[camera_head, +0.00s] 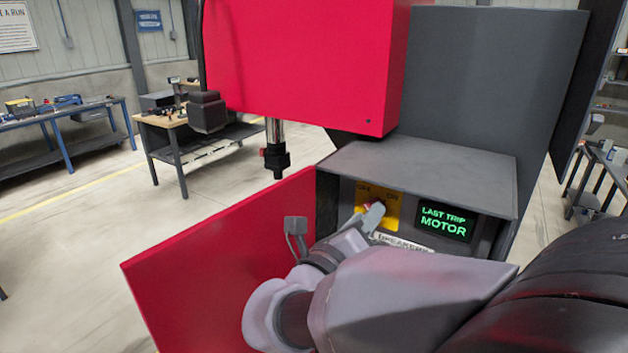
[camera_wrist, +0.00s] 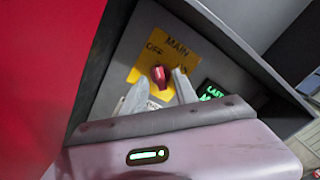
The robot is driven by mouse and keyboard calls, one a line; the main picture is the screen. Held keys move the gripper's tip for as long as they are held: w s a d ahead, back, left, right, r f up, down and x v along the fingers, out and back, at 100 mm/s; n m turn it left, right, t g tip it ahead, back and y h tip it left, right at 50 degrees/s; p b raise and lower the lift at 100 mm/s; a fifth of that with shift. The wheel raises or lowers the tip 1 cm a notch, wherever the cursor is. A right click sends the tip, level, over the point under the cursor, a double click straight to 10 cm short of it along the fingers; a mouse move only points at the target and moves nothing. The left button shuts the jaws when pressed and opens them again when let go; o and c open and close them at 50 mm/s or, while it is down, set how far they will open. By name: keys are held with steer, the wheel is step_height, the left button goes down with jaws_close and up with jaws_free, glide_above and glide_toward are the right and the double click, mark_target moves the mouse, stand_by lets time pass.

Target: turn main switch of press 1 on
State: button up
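The main switch is a red knob (camera_wrist: 159,76) on a yellow plate (camera_wrist: 176,42) marked MAIN, with OFF at upper left and ON at right. Its handle looks roughly upright in the wrist view, leaning slightly toward the OFF side; its exact setting is hard to tell. My gripper (camera_wrist: 161,82) is open, with one finger on each side of the knob and a visible gap to it. In the head view, my gripper (camera_head: 371,216) reaches into the panel recess and partly covers the yellow plate (camera_head: 391,213).
A green-lit display (camera_head: 446,221) reading LAST TRIP MOTOR is right of the switch. A BREAKERS label (camera_head: 402,243) is below. The red door (camera_head: 215,262) stands open at left. A grey hood (camera_head: 425,172) overhangs the panel. Workbenches stand far left.

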steer(key=shift+w+d, duration=0.25)
steer(key=shift+w, duration=0.1)
jaws_close()
steer(key=shift+m, duration=0.3)
steer(key=shift+s+d+m+b, duration=0.1)
steer(key=shift+m+b, duration=8.5)
